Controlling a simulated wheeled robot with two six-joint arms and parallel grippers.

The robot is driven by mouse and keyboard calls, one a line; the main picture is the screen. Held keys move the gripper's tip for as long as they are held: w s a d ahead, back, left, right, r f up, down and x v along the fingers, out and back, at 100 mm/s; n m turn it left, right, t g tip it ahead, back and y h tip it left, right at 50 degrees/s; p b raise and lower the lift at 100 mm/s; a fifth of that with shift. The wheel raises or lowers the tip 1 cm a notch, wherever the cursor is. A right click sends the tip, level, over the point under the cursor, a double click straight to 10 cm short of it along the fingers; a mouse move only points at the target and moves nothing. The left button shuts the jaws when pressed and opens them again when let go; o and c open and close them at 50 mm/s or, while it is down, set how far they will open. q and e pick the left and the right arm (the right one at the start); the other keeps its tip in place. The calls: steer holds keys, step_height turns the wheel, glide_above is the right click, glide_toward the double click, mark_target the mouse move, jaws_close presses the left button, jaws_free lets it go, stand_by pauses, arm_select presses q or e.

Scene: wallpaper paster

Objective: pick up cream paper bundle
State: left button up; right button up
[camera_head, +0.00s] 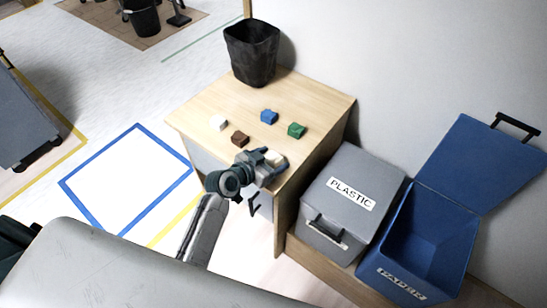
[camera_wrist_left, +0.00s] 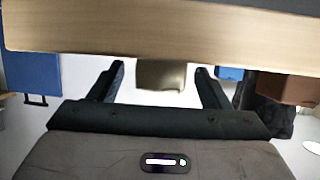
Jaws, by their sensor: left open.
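A cream paper bundle (camera_head: 275,157) lies near the front edge of the wooden table, partly hidden by my left gripper in the head view. My left gripper (camera_head: 266,166) is open at it. In the left wrist view, which shows the scene upside down, the cream bundle (camera_wrist_left: 162,76) appears between the two spread fingertips (camera_wrist_left: 160,70), with gaps on both sides. Contact cannot be told. My right gripper is not in view.
White (camera_head: 219,123), brown (camera_head: 239,138), blue (camera_head: 269,117) and green (camera_head: 297,130) pieces lie on the table (camera_head: 190,112). A black bin (camera_head: 252,55) stands at its back. A grey PLASTIC bin (camera_head: 362,170) and an open blue PAPER bin (camera_head: 405,265) stand to the right.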

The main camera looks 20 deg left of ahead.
arm_select(q)
steer(key=c, duration=1.1)
steer(key=shift+o, duration=0.2)
